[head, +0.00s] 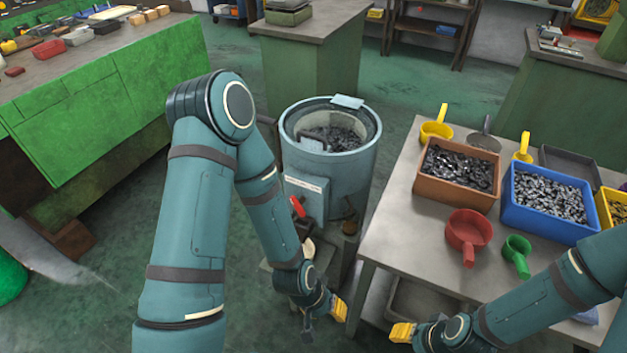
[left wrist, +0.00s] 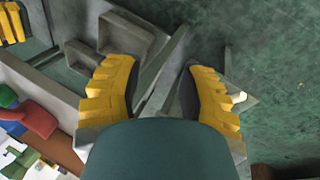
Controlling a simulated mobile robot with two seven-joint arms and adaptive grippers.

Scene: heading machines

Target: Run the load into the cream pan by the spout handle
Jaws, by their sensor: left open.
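A round blue-grey machine tub (head: 332,150) holds a load of small dark metal pieces (head: 335,139). A red handle (head: 298,207) shows low on its front, beside a pale box; it looks like the spout handle. My left gripper (head: 326,311) is low in front of the machine, below the red handle and apart from it. In the left wrist view my left gripper (left wrist: 162,88) is open, with nothing between its yellow-padded fingers. My right gripper (head: 405,333) is at the table's near left corner; its opening is unclear.
The table (head: 395,225) at right carries a brown bin (head: 428,187) and a blue bin (head: 525,214) of metal pieces, a red scoop (head: 468,233) and a green scoop (head: 516,252). A green bench (head: 90,115) stands left. Open floor lies between.

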